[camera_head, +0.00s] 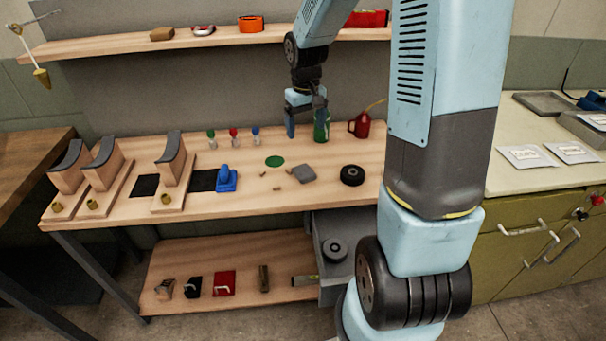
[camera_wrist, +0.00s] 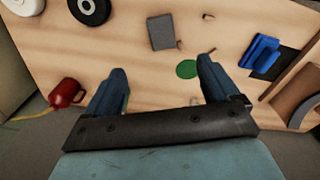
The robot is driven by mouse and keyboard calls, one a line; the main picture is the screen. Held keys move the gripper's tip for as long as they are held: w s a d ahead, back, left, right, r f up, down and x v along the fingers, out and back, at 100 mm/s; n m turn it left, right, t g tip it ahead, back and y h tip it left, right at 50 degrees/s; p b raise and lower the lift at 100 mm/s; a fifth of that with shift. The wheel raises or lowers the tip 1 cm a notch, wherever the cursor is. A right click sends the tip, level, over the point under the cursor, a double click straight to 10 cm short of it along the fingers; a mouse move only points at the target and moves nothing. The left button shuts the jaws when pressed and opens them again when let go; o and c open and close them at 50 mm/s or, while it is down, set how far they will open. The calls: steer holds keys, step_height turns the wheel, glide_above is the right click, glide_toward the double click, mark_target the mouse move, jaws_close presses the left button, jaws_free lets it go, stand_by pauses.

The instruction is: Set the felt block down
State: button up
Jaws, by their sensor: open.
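A flat grey block (camera_head: 301,174), which looks like the felt block, lies on the wooden bench top (camera_head: 330,200) to the right of a green disc (camera_head: 275,161). In the wrist view the grey block (camera_wrist: 162,32) lies flat beyond my fingers, with the green disc (camera_wrist: 187,69) nearer to them. My gripper (camera_head: 305,118) is above the back of the bench, beside a green bottle (camera_head: 322,127). In the wrist view my gripper (camera_wrist: 160,82) is open, with bare bench between its fingers. It is apart from the grey block.
A red can (camera_head: 360,125) and a black roll (camera_head: 352,175) stand on the right. A blue tool (camera_head: 227,179) and curved wooden stands (camera_head: 172,165) are on the left. Three small coloured-top items (camera_head: 233,136) stand at the back. A shelf (camera_head: 220,35) runs above the bench.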

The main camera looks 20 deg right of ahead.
mark_target(304, 170)
steer(key=f, duration=0.5)
steer(key=w+f, duration=0.1)
steer(key=f, duration=1)
steer(key=shift+w+f, duration=0.2)
steer(key=shift+f, duration=0.2)
steer(key=c, duration=1.2)
steer(key=shift+r, duration=0.1)
steer(key=shift+r, duration=0.65)
steer(key=s+r, duration=1.1)
steer(key=s, duration=0.3)
steer(key=shift+r, duration=0.25)
